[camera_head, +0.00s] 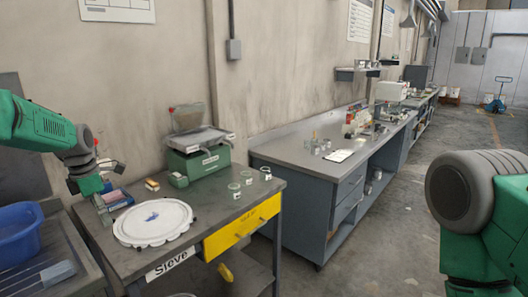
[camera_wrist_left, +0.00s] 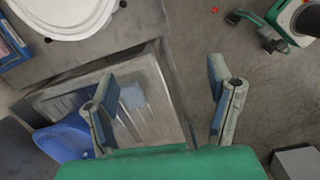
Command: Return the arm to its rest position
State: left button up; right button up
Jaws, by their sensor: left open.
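My left arm comes in from the left in the head view. Its gripper (camera_head: 100,196) points down over the left end of the sieve table (camera_head: 205,205), left of the white round sieve dish (camera_head: 152,222). In the left wrist view my left gripper (camera_wrist_left: 160,85) has its two fingers spread wide, with nothing between them. Below them are a metal basin (camera_wrist_left: 165,110) and bare floor. In the head view my right arm shows as a grey and green link at the right edge; its gripper is not visible there.
A blue tub (camera_head: 18,232) stands in the basin at the left. A green scale (camera_head: 195,158), small glass cups (camera_head: 248,177) and a yellow drawer (camera_head: 243,227) are at the table.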

pick_arm(q)
jog(key=s+d+f+m+b, duration=0.35)
jog(key=s+f, duration=0.25)
jog(key=f, duration=0.5)
jog(key=s+d+f+m+b, duration=0.2)
jog(key=s+f+m, duration=0.35)
jog(key=f, duration=0.65)
jog(key=s+d+f+m+b, duration=0.35)
jog(key=s+f, duration=0.35)
jog(key=f, duration=0.4)
jog(key=s+d+f+m+b, duration=0.2)
jog(key=s+m, duration=0.3)
jog(key=s, duration=0.4)
jog(key=s+d+f+m+b, duration=0.2)
jog(key=s+f+m, duration=0.1)
jog(key=s, duration=0.6)
jog(key=s+d+f+m+b, duration=0.2)
jog(key=s+m, duration=0.4)
jog(key=s, duration=0.3)
jog(key=shift+f+m+g+y+b, duration=0.3)
jog(key=shift+f+m+y+b, duration=0.15)
jog(key=shift+f, duration=0.35)
pick_arm(e)
notch_tip(320, 180, down, 16)
jog(key=shift+f, duration=0.15)
pick_arm(q)
jog(key=shift+a, duration=0.1)
pick_arm(e)
jog(key=shift+a, duration=0.15)
